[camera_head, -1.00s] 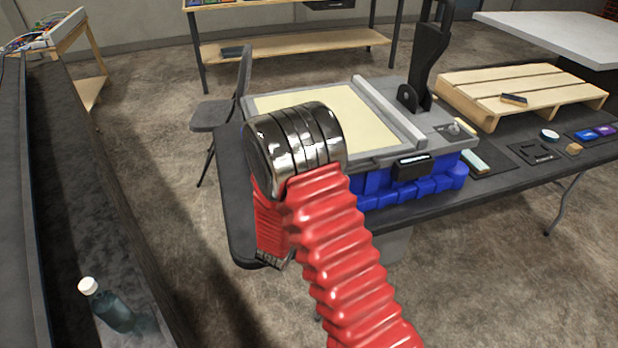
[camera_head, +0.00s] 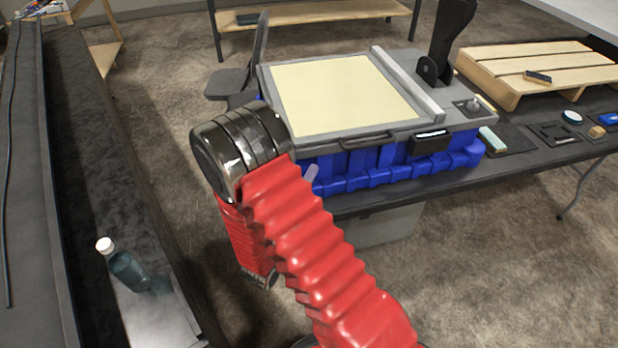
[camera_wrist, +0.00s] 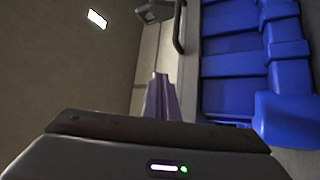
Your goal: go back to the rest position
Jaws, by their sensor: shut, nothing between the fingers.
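My arm in its red sleeve stands up in front of the console in the head view, bent at a dark metal joint. In the wrist view my gripper (camera_wrist: 161,78) has its fingers together, with nothing between them. In the head view a small pale purple tip (camera_head: 311,176) shows beside the sleeve, close to the console's blue front; the rest of the gripper is hidden by the arm. The console (camera_head: 440,120) has a grey top, a cream panel and a black upright lever. Its blue front fills the right of the wrist view (camera_wrist: 235,65), beside the fingers; I see no contact.
The console stands on a dark table (camera_head: 500,172) with a wooden pallet (camera_head: 530,62) and small items at right. A chair (camera_head: 232,82) is behind. Open floor lies between.

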